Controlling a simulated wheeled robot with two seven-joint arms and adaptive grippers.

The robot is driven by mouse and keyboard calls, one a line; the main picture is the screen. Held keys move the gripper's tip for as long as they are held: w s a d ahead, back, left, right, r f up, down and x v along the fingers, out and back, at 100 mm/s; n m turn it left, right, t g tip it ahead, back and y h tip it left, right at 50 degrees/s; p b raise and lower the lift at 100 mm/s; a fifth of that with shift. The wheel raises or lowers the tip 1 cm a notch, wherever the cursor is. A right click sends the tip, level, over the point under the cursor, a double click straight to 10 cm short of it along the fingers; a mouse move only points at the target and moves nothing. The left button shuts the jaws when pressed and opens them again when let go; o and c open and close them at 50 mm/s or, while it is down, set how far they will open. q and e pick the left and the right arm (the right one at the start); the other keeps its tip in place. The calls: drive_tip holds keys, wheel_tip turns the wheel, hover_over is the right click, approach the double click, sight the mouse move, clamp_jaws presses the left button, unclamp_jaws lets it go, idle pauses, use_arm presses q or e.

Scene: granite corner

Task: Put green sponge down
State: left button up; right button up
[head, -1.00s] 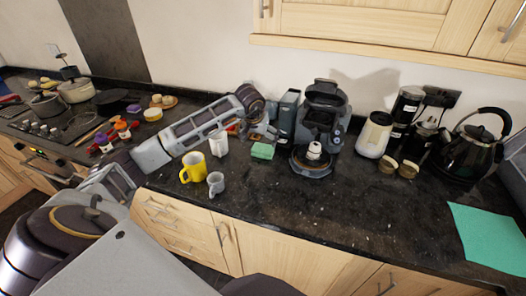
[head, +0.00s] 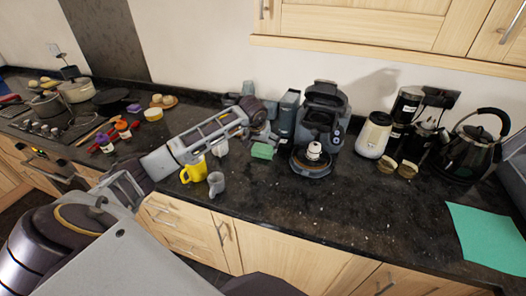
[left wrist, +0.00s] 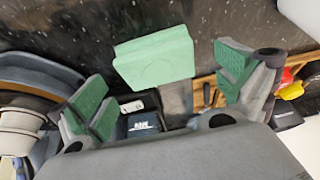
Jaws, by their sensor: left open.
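The green sponge (head: 262,151) lies on the dark granite counter, left of the coffee machine's base. It also shows in the left wrist view (left wrist: 153,58) as a pale green block at the top middle. My left gripper (head: 264,135) is just behind the sponge in the head view. In the left wrist view its two green-padded fingers (left wrist: 165,88) are spread wide, with clear gaps to the sponge on both sides. The gripper is open and empty. My right gripper is not in view.
A black coffee machine (head: 322,125) stands right of the sponge. A yellow mug (head: 193,171), a grey mug (head: 215,184) and a partly hidden white cup (head: 220,149) stand to the left. A green sheet (head: 488,238) lies far right. The counter's front middle is clear.

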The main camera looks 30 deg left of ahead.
sight(263, 148)
use_arm(q)
drive_tip(key=shift+w+d+f, duration=0.1)
drive_tip(key=shift+w+f, duration=0.15)
drive_tip(key=shift+f, duration=0.4)
drive_tip(key=shift+p+x, duration=0.35)
drive_tip(key=shift+x, duration=0.8)
drive_tip(key=shift+c, duration=0.3)
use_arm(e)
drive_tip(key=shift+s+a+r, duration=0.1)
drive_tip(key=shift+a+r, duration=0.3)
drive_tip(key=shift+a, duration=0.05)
use_arm(q)
drive_tip(key=c, duration=0.9)
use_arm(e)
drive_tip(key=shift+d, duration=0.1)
use_arm(q)
drive_tip(key=shift+o, duration=0.2)
drive_tip(key=shift+r, duration=0.1)
